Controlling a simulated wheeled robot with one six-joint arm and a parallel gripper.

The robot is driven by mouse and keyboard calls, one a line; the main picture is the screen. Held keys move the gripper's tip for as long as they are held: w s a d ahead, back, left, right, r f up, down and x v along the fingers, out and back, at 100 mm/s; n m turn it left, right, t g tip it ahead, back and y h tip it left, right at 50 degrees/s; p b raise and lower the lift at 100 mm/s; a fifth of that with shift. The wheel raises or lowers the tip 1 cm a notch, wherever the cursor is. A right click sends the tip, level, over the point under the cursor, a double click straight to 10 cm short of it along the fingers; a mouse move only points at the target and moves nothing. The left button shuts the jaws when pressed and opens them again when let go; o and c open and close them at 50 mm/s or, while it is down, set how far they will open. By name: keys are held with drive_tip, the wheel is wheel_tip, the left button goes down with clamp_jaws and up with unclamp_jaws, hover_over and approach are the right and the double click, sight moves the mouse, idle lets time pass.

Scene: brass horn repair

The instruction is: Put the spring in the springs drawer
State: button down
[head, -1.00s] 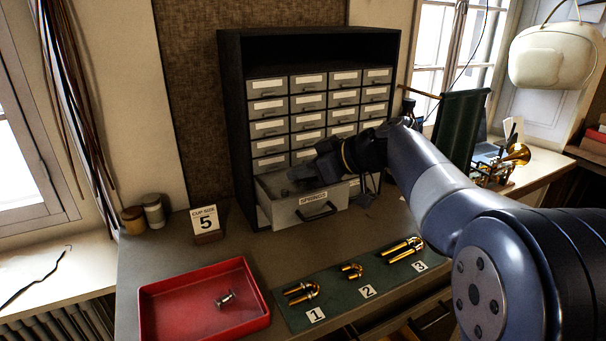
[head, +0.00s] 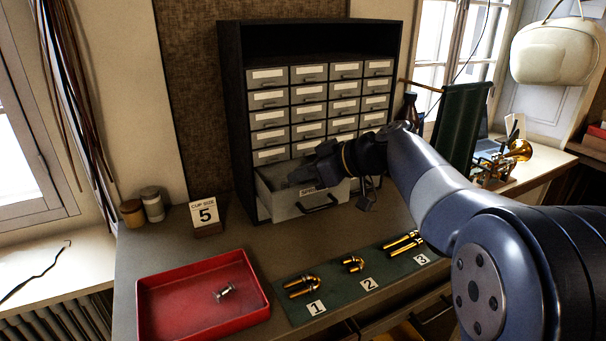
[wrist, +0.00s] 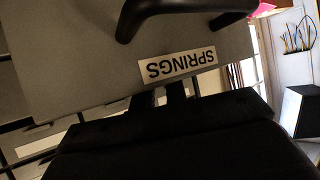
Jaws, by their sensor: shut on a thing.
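The springs drawer (head: 285,211) is pulled out at the bottom of the grey cabinet. Its front shows in the wrist view (wrist: 80,50) with an upside-down SPRINGS label and a dark handle. My gripper (head: 302,174) is over the drawer's open top, just behind its front, and covers part of the label in the head view. In the wrist view my fingers (wrist: 158,97) reach to the top edge of the drawer front and their tips are hidden there. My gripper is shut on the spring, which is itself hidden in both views.
The cabinet (head: 236,120) has rows of shut labelled drawers. A red tray (head: 165,322) with a small silver part (head: 224,292) stands front left. A green mat (head: 340,290) carries brass slides numbered 1 to 3. A cup size card (head: 205,214) stands left of the drawer.

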drive_tip(key=shift+f, duration=0.1)
drive_tip(key=c, duration=1.4)
unclamp_jaws()
drive_tip(key=shift+c, duration=0.2)
drive_tip(key=shift+r+p, duration=0.8)
drive_tip(key=shift+p, duration=0.4)
drive_tip(key=b+v, duration=0.3)
drive_tip(key=v, duration=0.9)
drive_tip(key=shift+f, duration=0.25)
